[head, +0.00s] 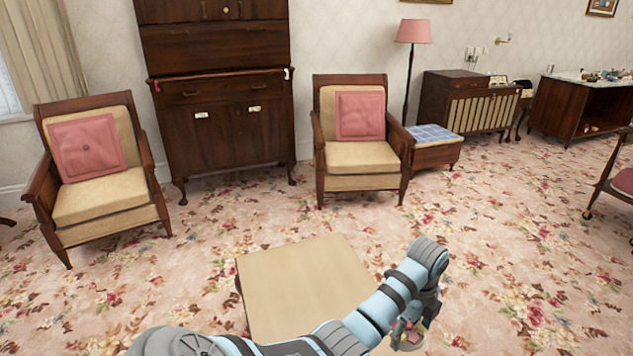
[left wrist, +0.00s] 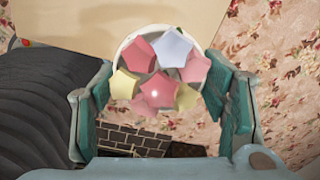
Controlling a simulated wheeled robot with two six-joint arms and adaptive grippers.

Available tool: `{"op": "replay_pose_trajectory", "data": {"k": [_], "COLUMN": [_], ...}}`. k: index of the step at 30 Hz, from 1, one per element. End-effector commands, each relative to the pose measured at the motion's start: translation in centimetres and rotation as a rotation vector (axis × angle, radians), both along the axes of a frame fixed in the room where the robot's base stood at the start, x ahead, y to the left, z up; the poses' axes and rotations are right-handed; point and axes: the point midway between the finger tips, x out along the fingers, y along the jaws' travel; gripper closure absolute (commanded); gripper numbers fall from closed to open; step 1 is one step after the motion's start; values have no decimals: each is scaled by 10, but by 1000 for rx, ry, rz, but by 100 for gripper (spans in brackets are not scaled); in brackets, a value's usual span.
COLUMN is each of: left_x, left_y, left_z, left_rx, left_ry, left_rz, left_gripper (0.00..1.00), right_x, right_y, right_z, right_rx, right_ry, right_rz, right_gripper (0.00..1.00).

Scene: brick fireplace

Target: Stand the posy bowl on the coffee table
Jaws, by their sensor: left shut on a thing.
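The posy bowl (left wrist: 127,44) is pale and round, filled with star-shaped flowers in pink, yellow and pale blue. It sits between the teal pads of my left gripper (left wrist: 165,90) in the left wrist view. In the head view my left gripper (head: 414,325) points down beside the right edge of the coffee table, shut on the bowl, which is mostly hidden there. The coffee table (head: 300,275) has a bare beige top, its near part covered by my arm. Its top also shows behind the bowl in the left wrist view (left wrist: 85,22). My right gripper is not in view.
Two armchairs with pink cushions, one at the left (head: 105,195) and one in the middle (head: 360,155), stand beyond the table. A dark cabinet (head: 220,130) is between them. Flowered carpet (head: 500,230) is clear right of the table. Dark brickwork (left wrist: 135,138) shows low in the left wrist view.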

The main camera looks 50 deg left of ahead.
Motion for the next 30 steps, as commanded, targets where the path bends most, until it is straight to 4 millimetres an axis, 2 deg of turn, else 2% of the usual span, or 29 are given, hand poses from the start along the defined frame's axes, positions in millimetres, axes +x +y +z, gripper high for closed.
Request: {"op": "replay_pose_trajectory", "data": {"k": [1, 3, 6, 9, 11, 13, 18, 21, 30], "left_x": [-20, -50, -89, -113, -119, -121, -121, -121, -121], "left_y": [16, 33, 50, 56, 57, 57, 56, 56, 56], "left_z": [14, 17, 23, 23, 15, -5, -76, -112, -166], "left_rx": [7, 11, 15, 15, 15, 13, 12, 12, 13], "left_ry": [3, 0, 0, 3, 4, 5, 8, 7, 6], "left_rz": [9, 10, -8, -28, -34, -36, -35, -36, -37], "left_gripper": [73, 73, 73, 73, 73, 73, 73, 73, 73], "right_x": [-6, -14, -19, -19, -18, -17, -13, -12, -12], "right_y": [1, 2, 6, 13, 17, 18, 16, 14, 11], "right_z": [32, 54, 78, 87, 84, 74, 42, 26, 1], "right_rx": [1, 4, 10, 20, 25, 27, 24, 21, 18], "right_ry": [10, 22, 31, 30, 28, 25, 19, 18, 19], "right_rz": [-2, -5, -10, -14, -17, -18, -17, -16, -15], "right_gripper": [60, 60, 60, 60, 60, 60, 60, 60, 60]}}
